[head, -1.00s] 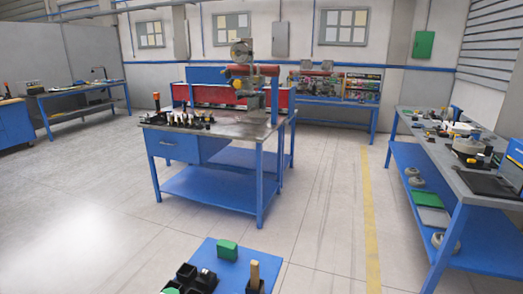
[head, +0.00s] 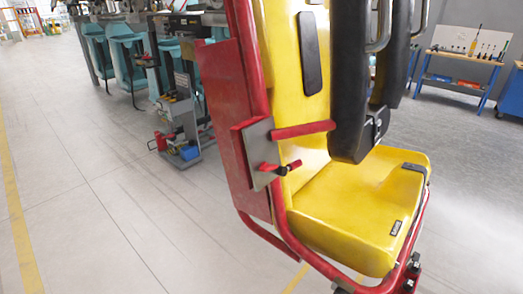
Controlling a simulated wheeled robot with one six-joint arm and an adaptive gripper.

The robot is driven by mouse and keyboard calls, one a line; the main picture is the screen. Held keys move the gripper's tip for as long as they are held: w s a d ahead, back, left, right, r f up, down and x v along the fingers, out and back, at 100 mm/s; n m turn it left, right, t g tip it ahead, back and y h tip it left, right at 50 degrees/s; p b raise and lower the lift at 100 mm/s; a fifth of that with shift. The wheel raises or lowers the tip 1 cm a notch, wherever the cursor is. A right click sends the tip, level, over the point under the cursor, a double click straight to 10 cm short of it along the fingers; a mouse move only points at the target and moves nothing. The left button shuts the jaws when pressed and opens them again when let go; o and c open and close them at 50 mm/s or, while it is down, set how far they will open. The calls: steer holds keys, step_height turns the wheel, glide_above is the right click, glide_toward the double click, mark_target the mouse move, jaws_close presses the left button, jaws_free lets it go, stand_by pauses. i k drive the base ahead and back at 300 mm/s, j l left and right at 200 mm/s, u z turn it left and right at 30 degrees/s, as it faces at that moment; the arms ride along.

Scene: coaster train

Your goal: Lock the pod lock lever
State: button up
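A coaster pod with a yellow seat (head: 365,205) and a red tubular frame (head: 255,60) stands close by in the head view. A grey plate (head: 257,143) is fixed to the side of its frame. A small lever (head: 280,168), red and black, sticks out from the lower part of this plate and points to the right, roughly level. A thicker red bar (head: 303,130) runs rightward from the upper part of the plate. Black padded restraints (head: 349,85) hang over the seat. I cannot tell whether the lever is locked. My gripper is not in view.
A tool cart (head: 180,125) stands behind the pod to the left, near a row of teal seats (head: 125,55). A blue workbench (head: 455,75) with tools is at the back right. The floor to the left is clear.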

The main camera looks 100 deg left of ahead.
mark_target(282, 171)
steer(key=u, duration=2.2)
